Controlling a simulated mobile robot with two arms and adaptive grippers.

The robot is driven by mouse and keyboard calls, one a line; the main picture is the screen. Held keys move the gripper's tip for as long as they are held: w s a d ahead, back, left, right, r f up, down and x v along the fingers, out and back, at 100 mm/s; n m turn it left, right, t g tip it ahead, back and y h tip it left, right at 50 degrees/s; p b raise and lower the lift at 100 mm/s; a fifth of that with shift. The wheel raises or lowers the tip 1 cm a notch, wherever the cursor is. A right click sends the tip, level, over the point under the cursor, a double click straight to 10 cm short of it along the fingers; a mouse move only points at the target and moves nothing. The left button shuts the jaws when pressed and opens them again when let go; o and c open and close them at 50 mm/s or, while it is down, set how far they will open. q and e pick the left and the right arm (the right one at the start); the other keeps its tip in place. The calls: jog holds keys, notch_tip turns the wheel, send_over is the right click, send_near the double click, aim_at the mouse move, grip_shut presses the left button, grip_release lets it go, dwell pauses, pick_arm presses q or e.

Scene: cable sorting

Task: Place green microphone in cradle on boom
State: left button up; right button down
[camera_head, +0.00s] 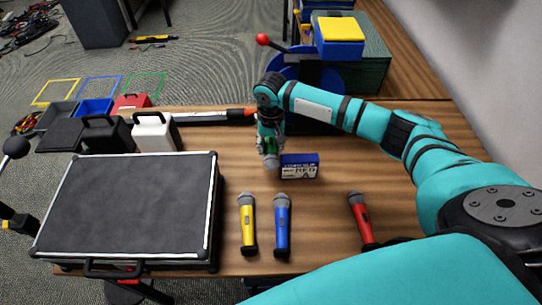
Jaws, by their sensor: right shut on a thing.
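My right gripper (267,138) is shut on the green microphone (271,162) above the middle of the table. The microphone's grey mesh head points down, and green shows between the dark fingers; most of its body is hidden. A long dark and silver pole with an orange-red end (240,114) lies behind the gripper along the table's back edge; it may be the boom. I cannot make out a cradle on it. My left gripper is not in view.
A blue microphone (282,225), yellow microphone (248,225) and red microphone (361,220) lie at the front. A blue and white box (300,166) is right beside the gripper. A large black case (125,205) fills the left. Bare wood shows right of the box.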

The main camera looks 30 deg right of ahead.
aim_at(271, 145)
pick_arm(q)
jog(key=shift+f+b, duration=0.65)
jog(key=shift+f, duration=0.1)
pick_arm(e)
notch_tip(271, 145, up, 12)
jog(key=shift+r, duration=0.25)
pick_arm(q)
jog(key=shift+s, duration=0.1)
pick_arm(e)
jog(key=s+a+n, duration=0.2)
jog(key=s+a, duration=0.1)
jog(key=s, duration=0.5)
jog(key=s+a+r+n, duration=0.1)
jog(key=s+a+n, duration=0.2)
jog(key=s, duration=0.5)
jog(key=shift+s+a+r, duration=0.25)
jog(key=shift+s+a, duration=0.1)
jog(key=shift+a, duration=0.35)
